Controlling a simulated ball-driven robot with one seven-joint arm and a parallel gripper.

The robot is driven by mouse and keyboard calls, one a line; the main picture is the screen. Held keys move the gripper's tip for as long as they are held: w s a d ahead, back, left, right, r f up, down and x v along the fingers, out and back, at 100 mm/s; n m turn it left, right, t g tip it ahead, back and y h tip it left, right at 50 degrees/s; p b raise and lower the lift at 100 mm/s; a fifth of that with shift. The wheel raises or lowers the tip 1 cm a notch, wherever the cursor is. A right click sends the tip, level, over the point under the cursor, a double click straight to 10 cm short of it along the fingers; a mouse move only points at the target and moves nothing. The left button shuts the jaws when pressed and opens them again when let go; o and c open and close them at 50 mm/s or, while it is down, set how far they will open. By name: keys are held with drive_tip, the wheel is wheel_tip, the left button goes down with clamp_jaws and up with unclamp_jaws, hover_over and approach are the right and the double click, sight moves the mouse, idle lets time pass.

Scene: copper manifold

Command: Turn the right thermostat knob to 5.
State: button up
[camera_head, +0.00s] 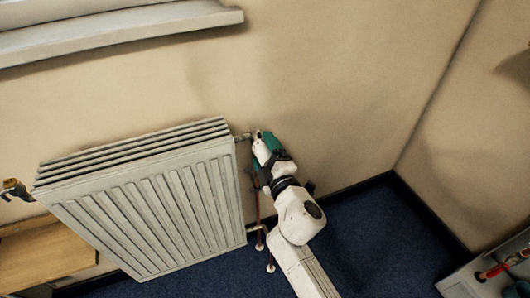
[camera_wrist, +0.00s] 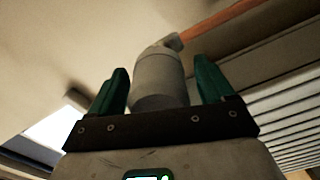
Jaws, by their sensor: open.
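The right thermostat knob (camera_wrist: 157,82) is a pale grey cylinder in the middle of the wrist view. My gripper (camera_wrist: 161,78) is open, with one green finger to the left of the knob and one to the right. Gaps show beside the knob, and I cannot tell whether either finger touches it. In the head view my gripper (camera_head: 262,140) is at the upper right corner of the white radiator (camera_head: 165,205), where it hides most of the knob. No number or mark on the knob can be read.
A copper pipe (camera_wrist: 218,22) runs off behind the knob. A brass-coloured valve (camera_head: 14,188) is at the radiator's left end. A wooden box-like piece (camera_head: 45,258) stands below it. A pale container with tools (camera_head: 490,275) is at the lower right. Blue floor (camera_head: 375,240) lies clear right of my arm.

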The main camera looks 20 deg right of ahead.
drive_tip(key=s, duration=1)
drive_tip(key=shift+s, duration=0.4)
